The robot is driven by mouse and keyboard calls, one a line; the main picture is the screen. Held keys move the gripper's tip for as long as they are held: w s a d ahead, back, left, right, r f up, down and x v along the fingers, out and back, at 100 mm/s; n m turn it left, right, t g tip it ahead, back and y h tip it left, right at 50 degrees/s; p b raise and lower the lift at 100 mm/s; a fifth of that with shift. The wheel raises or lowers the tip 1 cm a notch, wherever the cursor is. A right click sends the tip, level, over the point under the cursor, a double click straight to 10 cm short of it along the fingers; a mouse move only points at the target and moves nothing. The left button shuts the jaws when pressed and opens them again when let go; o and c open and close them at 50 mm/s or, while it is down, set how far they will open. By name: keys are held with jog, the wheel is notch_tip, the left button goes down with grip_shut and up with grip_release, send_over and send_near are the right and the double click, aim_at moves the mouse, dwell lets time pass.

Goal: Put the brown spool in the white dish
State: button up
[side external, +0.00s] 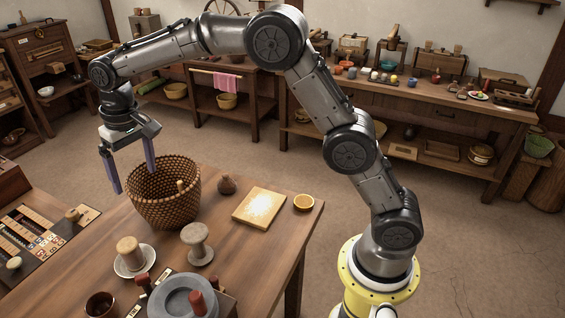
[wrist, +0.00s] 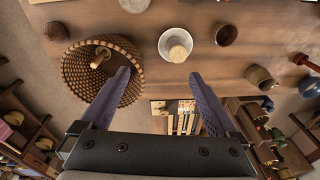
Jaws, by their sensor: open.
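A light brown spool (side external: 130,251) stands upright in the white dish (side external: 122,272), on the table's near left part. In the wrist view the spool (wrist: 178,51) is seen from above, inside the dish's (wrist: 167,38) rim. My gripper (side external: 135,180) is open, its two purple fingers pointing down, empty. It hangs at the left side of the woven basket, apart from the spool and dish. In the wrist view the gap between the fingertips (wrist: 160,73) is bare tabletop, just below the dish.
The woven basket (side external: 160,205) stands close to my fingers, with a brown wooden piece (side external: 181,186) inside. A brown cup (side external: 101,305) is at the front.

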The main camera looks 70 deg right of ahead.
jog(key=s+d+r+t, duration=0.1)
jog(key=s+d+r, duration=0.35)
jog(key=s, duration=0.45)
jog(key=s+d+r+t, duration=0.1)
jog(key=s+d+r, duration=0.35)
jog(key=s, duration=0.55)
jog(key=s+d+f+t, duration=0.1)
jog(key=s+f, duration=0.1)
jog(key=s, duration=0.6)
jog(key=s+d+f+n+t, duration=0.1)
jog(key=s+f, duration=0.1)
jog(key=s, duration=0.6)
jog(key=shift+d, duration=0.25)
